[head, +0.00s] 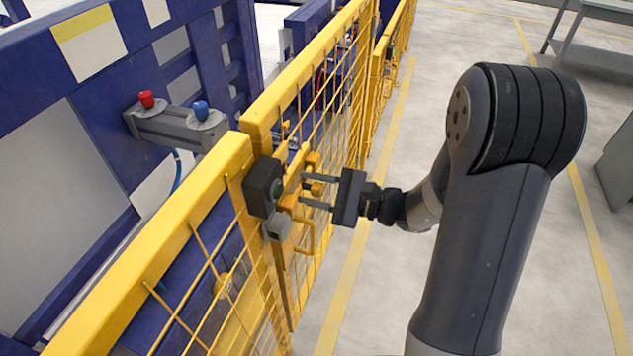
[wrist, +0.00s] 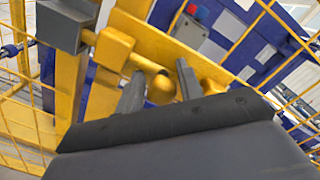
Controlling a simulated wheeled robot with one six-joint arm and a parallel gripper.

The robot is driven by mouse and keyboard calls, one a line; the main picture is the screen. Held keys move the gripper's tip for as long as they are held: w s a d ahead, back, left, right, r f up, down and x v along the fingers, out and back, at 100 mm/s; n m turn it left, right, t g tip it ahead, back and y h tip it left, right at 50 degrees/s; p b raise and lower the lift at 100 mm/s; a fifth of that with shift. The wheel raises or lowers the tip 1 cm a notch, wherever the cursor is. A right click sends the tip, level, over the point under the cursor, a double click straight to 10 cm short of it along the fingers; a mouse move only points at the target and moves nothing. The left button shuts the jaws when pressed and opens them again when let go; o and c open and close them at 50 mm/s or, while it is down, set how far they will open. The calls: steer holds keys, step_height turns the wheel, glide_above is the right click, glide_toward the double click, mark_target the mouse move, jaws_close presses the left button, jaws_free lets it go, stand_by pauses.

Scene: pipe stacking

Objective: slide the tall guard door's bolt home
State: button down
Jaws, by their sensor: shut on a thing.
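The tall guard door (head: 310,75) is a yellow frame with wire mesh. Its yellow bolt (wrist: 143,63) runs through a yellow guide block (wrist: 114,48) in the wrist view. A round yellow knob (wrist: 161,88) stands on the bolt. My gripper (head: 302,188) is at the door's near edge, reaching in from the right. In the wrist view its two grey fingers (wrist: 160,84) are on either side of the knob, shut on it. A grey box (wrist: 65,24) is left of the guide block. The bolt's tip points at it; I cannot tell whether it is inside.
A yellow fence panel (head: 190,215) stands at the near left, with a black switch box (head: 263,187) at its end. A yellow handle (head: 306,235) is below my gripper. Behind the fence is a grey box with red and blue buttons (head: 175,125).

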steer(key=shift+s+a+r+b, duration=0.15)
steer(key=shift+s+a, duration=0.1)
steer(key=shift+s, duration=0.35)
steer(key=shift+s+a+b, duration=0.15)
steer(key=shift+s+a, duration=0.05)
steer(key=shift+s, duration=0.35)
steer(key=c, duration=1.4)
jaws_free()
steer(key=shift+o, duration=1.2)
steer(key=shift+s, duration=0.1)
steer(key=shift+d, duration=0.45)
steer(key=b+v, duration=0.2)
steer(key=v, duration=0.8)
